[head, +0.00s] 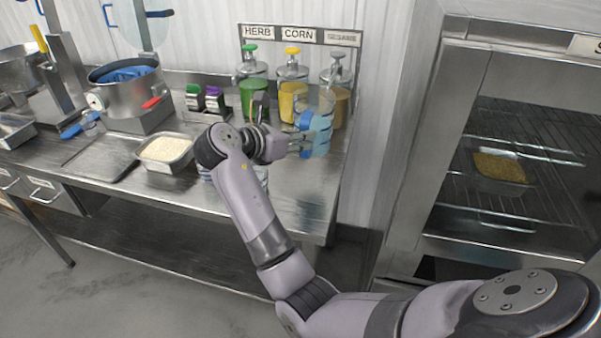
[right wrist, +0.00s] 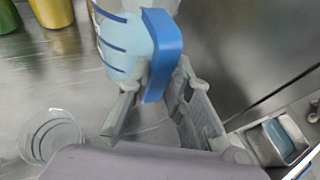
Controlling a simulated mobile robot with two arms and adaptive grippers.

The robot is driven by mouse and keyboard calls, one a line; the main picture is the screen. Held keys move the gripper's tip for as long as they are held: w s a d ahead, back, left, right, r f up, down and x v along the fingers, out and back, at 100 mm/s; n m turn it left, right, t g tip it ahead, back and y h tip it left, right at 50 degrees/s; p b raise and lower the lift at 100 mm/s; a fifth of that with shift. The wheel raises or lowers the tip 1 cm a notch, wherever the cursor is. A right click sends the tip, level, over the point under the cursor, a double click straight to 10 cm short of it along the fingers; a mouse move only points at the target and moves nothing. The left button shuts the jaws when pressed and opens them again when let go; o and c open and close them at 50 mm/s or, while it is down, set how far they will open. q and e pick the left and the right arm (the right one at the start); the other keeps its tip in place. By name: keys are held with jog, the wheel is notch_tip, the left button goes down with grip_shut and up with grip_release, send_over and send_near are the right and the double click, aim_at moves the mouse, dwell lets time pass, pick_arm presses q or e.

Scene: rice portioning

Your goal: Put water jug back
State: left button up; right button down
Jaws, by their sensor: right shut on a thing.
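The water jug (head: 319,132) is clear with light blue water in it and a blue handle. It is near the right end of the steel counter, in front of the dispensers. In the right wrist view the jug (right wrist: 120,48) shows blue bands, and its blue handle (right wrist: 162,52) is at the fingers. My right gripper (head: 293,143) is shut on the handle; its fingers also show in the right wrist view (right wrist: 158,108). I cannot tell whether the jug's base touches the counter. My left gripper is not in view.
Herb (head: 254,92), corn (head: 292,92) and sesame (head: 337,78) dispensers stand behind the jug. A rice tray (head: 143,152) and a pot (head: 128,94) stand to the left. A clear banded cup (right wrist: 48,137) is on the counter. An open rack cabinet (head: 405,205) is at right.

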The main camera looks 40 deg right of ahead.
notch_tip(320, 180, down, 10)
jog(key=shift+f, duration=0.15)
dwell(0.3)
jog(key=c, duration=1.9)
grip_release()
jog(key=shift+f, duration=0.2)
jog(key=o, duration=0.4)
jog(key=shift+o, duration=0.2)
